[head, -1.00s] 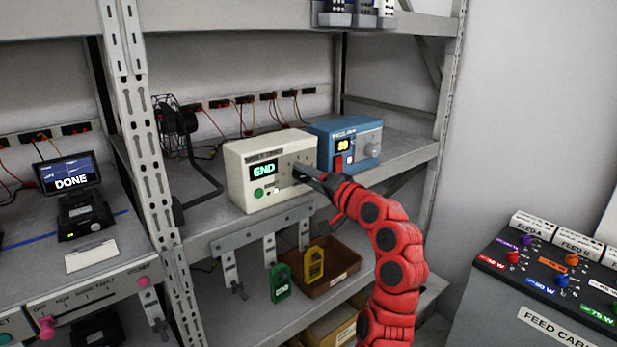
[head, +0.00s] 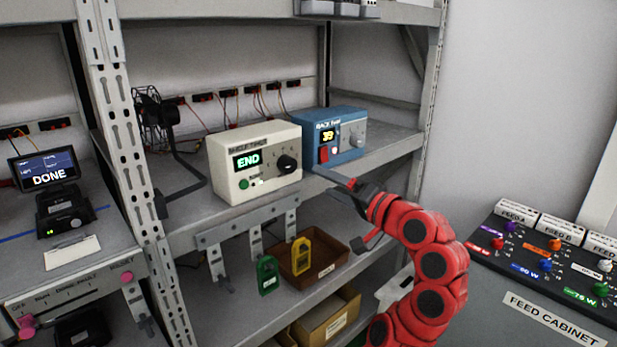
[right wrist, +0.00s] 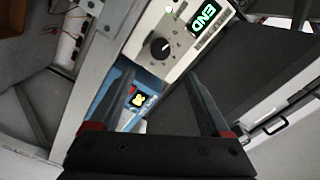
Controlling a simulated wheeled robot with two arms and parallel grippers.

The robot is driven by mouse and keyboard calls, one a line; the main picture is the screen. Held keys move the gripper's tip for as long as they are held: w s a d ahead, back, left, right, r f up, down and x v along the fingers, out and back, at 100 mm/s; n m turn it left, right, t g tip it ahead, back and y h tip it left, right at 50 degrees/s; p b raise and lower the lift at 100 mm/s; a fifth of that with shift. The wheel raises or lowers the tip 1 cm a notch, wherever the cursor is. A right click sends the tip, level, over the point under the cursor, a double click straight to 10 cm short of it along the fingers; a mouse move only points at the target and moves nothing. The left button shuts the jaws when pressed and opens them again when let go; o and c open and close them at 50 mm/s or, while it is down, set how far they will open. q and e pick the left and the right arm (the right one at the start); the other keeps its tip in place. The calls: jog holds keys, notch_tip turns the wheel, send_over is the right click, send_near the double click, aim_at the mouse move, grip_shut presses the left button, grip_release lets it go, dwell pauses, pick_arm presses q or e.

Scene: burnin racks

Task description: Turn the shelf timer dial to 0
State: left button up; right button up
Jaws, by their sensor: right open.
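The shelf timer (head: 254,163) is a cream box on the middle shelf, with a green "END" display (head: 247,160) and a green button at lower left. Its black dial (head: 287,163) is on the right of its face, uncovered. In the right wrist view the dial (right wrist: 160,48) shows a pale pointer mark, with the display beside it. My right gripper (head: 340,181) is open and empty, in front of the shelf edge, below and right of the dial and apart from it. In the right wrist view its two fingers (right wrist: 160,95) reach up on either side. My left gripper is not in view.
A blue rack box (head: 335,137) showing 39 stands right beside the timer. A black fan (head: 155,115) is behind left. Green and yellow tags (head: 268,275) hang below the shelf edge. The feed cabinet (head: 540,300) is at right. A rack post (head: 120,120) stands left.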

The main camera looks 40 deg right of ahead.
jog(key=s, duration=0.5)
jog(key=shift+s+d, duration=0.15)
jog(key=shift+d, duration=0.05)
